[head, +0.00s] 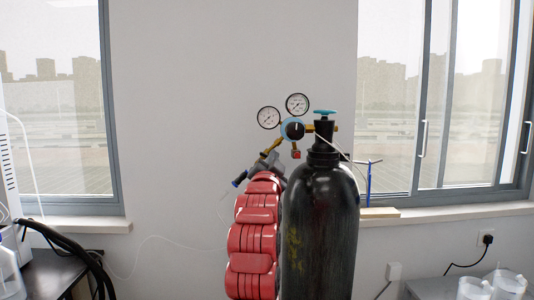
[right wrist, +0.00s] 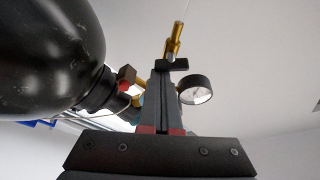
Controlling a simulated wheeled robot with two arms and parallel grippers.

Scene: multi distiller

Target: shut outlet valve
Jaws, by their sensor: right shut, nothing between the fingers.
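The black gas cylinder (head: 320,235) stands upright in the head view, and its dark body fills the upper left of the right wrist view (right wrist: 45,50). A brass regulator with two round gauges sits at its neck. Its brass outlet branch (head: 273,146) slants down to the left, and the brass outlet (right wrist: 173,42) shows in the right wrist view. A small black lever (right wrist: 178,65) there looks like the outlet valve handle. My right gripper (right wrist: 163,70) is shut and empty, its tips beside the lever; contact is unclear. It is partly hidden in the head view. My left gripper is out of view.
A teal knob (head: 325,113) tops the cylinder. The gauges (head: 297,104) stand close above the outlet branch, and one gauge (right wrist: 195,90) is right beside my fingers in the wrist view. Windows and a plain wall lie behind. A low table with clear containers (head: 475,288) is at right.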

